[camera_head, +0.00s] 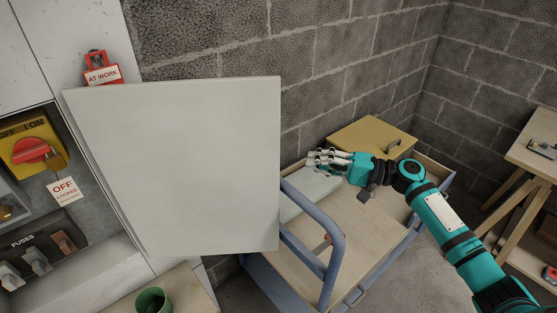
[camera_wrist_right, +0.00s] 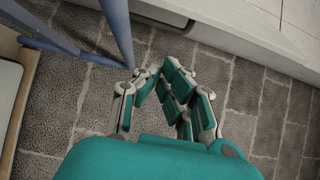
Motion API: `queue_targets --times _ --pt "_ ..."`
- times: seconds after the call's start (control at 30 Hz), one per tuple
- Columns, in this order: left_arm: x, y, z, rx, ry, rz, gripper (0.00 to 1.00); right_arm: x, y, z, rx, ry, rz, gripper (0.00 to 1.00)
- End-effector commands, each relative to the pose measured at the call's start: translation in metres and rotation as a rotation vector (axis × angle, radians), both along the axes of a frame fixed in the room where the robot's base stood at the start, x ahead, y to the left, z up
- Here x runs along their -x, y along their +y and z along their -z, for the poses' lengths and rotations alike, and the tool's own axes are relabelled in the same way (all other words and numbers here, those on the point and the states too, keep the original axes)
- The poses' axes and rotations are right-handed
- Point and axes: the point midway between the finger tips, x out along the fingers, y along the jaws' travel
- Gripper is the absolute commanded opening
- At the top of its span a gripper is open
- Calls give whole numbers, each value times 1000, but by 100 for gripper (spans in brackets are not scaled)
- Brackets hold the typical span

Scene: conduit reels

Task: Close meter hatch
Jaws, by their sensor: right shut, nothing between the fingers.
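The meter hatch (camera_head: 185,165) is a large flat pale-grey panel in the head view. It stands wide open, out to the right of the grey cabinet (camera_head: 140,262), whose opening shows on the left. My right gripper (camera_head: 322,158) is to the right of the hatch, apart from it, above the cart. Its fingers are shut and empty and point left towards the hatch. The closed fingers also show in the right wrist view (camera_wrist_right: 168,98), with nothing between them. My left gripper is not in view.
A blue-framed cart (camera_head: 335,265) stands right of the hatch, carrying a pale box (camera_head: 310,192) and a yellow case (camera_head: 370,137). The cabinet holds a red switch (camera_head: 32,150) and fuses (camera_head: 38,262). A green cup (camera_head: 153,300) stands below the hatch. A wooden workbench (camera_head: 535,145) is far right.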

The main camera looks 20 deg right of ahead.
Motion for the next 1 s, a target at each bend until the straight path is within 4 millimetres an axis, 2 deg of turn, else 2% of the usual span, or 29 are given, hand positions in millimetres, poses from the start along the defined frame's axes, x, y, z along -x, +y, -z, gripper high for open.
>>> queue_targets --times 0.07,0.2,0.27,0.37,0.5,0.67,0.8,1.0 --pt "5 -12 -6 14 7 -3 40 -6 9 -3 -1 -1 -2 0" --pt "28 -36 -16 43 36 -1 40 -21 32 -5 -4 0 -2 0" --pt "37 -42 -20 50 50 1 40 -28 42 -5 -2 -1 -1 0" --pt "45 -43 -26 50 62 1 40 -39 59 -4 -1 0 -1 0" --pt "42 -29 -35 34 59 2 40 -53 79 -4 -1 -1 -1 0" --pt "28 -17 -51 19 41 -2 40 -30 83 -2 2 4 0 0" --pt "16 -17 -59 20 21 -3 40 -18 86 -1 1 3 1 0" --pt "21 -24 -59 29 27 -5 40 -13 88 1 1 0 0 0"
